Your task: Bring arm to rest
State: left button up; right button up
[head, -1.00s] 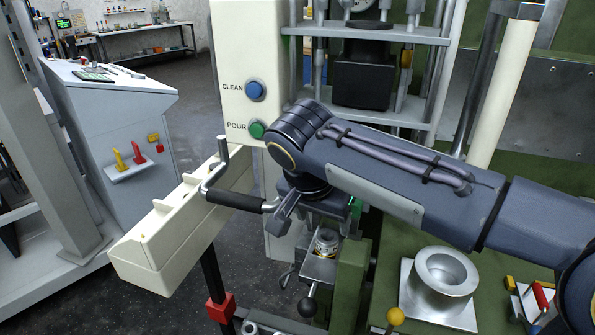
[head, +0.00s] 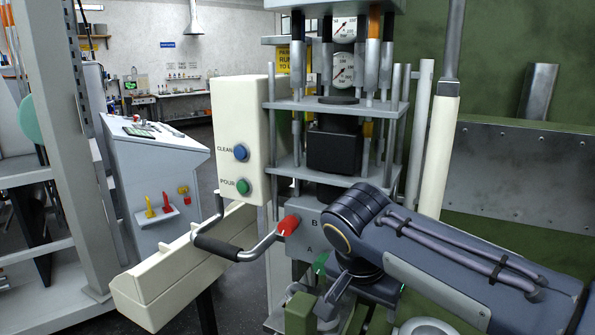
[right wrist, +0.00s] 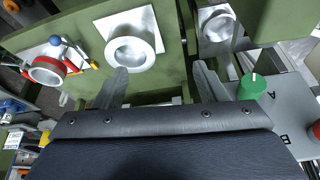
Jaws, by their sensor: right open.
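My right arm (head: 440,255) comes in from the lower right of the head view, dark blue-grey with cables along it. My right gripper (head: 338,297) points downward in front of the machine's lower part, beside the grey panel lettered A and B. In the right wrist view its two fingers (right wrist: 160,82) stand well apart with nothing between them. A green knob (right wrist: 251,87) is close to the right finger in that view, and a silver cup on a square plate (right wrist: 130,50) lies beyond the left finger. My left gripper is not in view.
A cream box with blue and green buttons (head: 240,110) stands left of the press columns. A cream trough (head: 175,275) and a crank handle (head: 222,247) stick out at lower left. A red knob (head: 288,225) is on the panel. A grey console (head: 150,170) stands behind; dark floor separates them.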

jog(key=s+d+f+n+y, duration=0.35)
jog(key=s+d+f, duration=0.35)
jog(key=s+d, duration=0.3)
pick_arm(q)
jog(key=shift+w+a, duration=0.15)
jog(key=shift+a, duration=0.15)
pick_arm(e)
jog(key=s+a+f+n+t+y, duration=0.1)
jog(key=s+f+n+t+y, duration=0.1)
jog(key=s+f, duration=0.4)
jog(key=s+y, duration=0.1)
jog(key=s, duration=0.2)
jog(key=shift+a, duration=0.3)
